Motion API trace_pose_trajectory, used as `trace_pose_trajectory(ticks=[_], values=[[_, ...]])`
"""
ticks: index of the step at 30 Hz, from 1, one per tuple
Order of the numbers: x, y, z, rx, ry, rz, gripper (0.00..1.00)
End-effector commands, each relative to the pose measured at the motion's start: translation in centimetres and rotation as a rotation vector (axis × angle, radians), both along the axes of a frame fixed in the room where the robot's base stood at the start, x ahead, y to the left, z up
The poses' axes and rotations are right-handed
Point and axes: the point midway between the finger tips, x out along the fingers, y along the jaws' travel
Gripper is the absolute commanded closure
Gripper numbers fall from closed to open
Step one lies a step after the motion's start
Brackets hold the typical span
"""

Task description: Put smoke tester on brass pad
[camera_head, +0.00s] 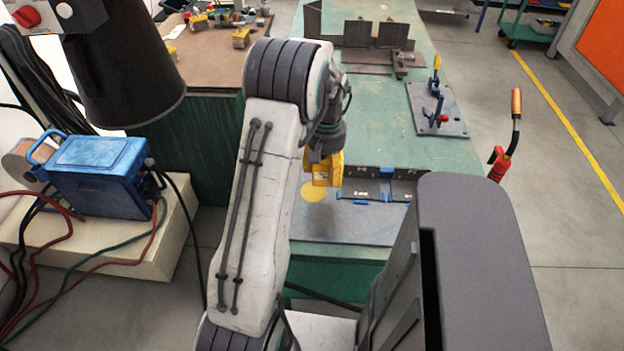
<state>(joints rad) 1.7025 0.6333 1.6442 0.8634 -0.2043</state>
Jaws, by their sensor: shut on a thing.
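My gripper (322,154) is over the near end of the green table, at the end of my bent arm. It is shut on a yellow blocky thing, which I take to be the smoke tester (330,170); the arm and gripper hide part of it. The brass pad (313,193) is a flat, round, gold-coloured disc on the grey plate, just below and left of the smoke tester. The pad's top shows bare. I cannot tell exactly how high the smoke tester is above the plate.
The grey plate (350,222) carries a dark angled fixture (385,185) right of the pad. A clamp board (436,108) and steel pieces (375,40) stand farther back on the green table (400,150). A blue machine (98,172) with cables stands at left.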

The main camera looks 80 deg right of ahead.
Motion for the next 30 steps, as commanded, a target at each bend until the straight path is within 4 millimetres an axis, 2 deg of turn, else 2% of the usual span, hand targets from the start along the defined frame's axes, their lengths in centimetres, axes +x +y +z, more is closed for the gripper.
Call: trace_pose_trajectory(ticks=[3, 9, 15, 24, 30], values=[[1.7, -0.4, -0.9, 0.000, 0.000, 0.003, 0.74], [3.1, -0.8, -1.8, -0.002, 0.000, 0.001, 0.74], [3.5, -0.8, -2.4, 0.000, 0.000, 0.000, 0.74], [3.4, -0.8, -5.5, 0.000, 0.000, 0.000, 0.74], [3.4, -0.9, -6.0, -0.003, 0.000, 0.000, 0.74]])
